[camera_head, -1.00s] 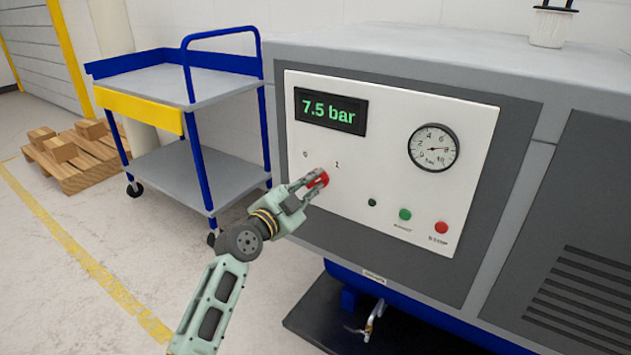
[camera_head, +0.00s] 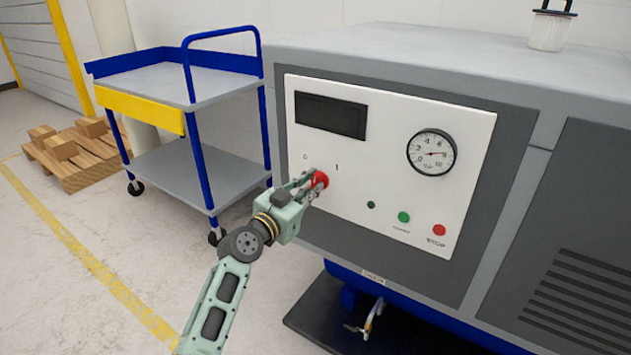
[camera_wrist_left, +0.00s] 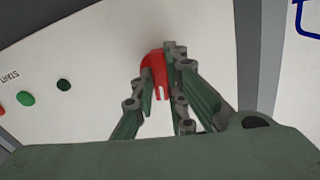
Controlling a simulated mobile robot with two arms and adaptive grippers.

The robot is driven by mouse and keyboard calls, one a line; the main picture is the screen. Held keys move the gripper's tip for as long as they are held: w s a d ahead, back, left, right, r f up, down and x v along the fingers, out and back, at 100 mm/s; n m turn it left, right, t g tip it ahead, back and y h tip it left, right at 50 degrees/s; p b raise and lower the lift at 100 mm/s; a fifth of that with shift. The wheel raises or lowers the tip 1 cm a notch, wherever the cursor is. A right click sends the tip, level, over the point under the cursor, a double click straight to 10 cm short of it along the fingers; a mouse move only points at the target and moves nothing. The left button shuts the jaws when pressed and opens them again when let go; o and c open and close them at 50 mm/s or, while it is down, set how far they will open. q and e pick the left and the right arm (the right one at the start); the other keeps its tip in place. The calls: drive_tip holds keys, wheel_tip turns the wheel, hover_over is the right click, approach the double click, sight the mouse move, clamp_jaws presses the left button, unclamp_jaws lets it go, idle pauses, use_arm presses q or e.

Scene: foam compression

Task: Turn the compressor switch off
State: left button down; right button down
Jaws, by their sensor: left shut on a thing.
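The red compressor switch (camera_head: 321,180) sits on the white panel (camera_head: 375,195), below the marks 0 and 1. My left gripper (camera_head: 316,182) is shut on the switch knob, with its fingers on either side. In the left wrist view the red switch (camera_wrist_left: 155,72) shows between the fingers (camera_wrist_left: 162,75), partly hidden by them. The display (camera_head: 330,115) above is dark and shows no digits. My right gripper is in neither view.
The round gauge (camera_head: 432,153), a green button (camera_head: 403,217) and a red stop button (camera_head: 439,230) are on the same panel. A blue cart (camera_head: 200,150) stands left of the compressor (camera_head: 400,55). Wooden pallets (camera_head: 75,155) lie farther left on open floor.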

use_arm(q)
drive_tip(key=n+p, duration=0.1)
drive_tip(key=n, duration=0.3)
drive_tip(key=shift+n, duration=0.3)
drive_tip(key=n+p, duration=0.1)
drive_tip(key=n, duration=0.1)
drive_tip(key=shift+n, duration=0.4)
drive_tip(key=shift+n+p, duration=0.65)
drive_tip(key=shift+n, duration=0.65)
drive_tip(key=c, duration=2.1)
unclamp_jaws()
drive_tip(key=o, duration=1.3)
drive_tip(key=shift+o, duration=0.2)
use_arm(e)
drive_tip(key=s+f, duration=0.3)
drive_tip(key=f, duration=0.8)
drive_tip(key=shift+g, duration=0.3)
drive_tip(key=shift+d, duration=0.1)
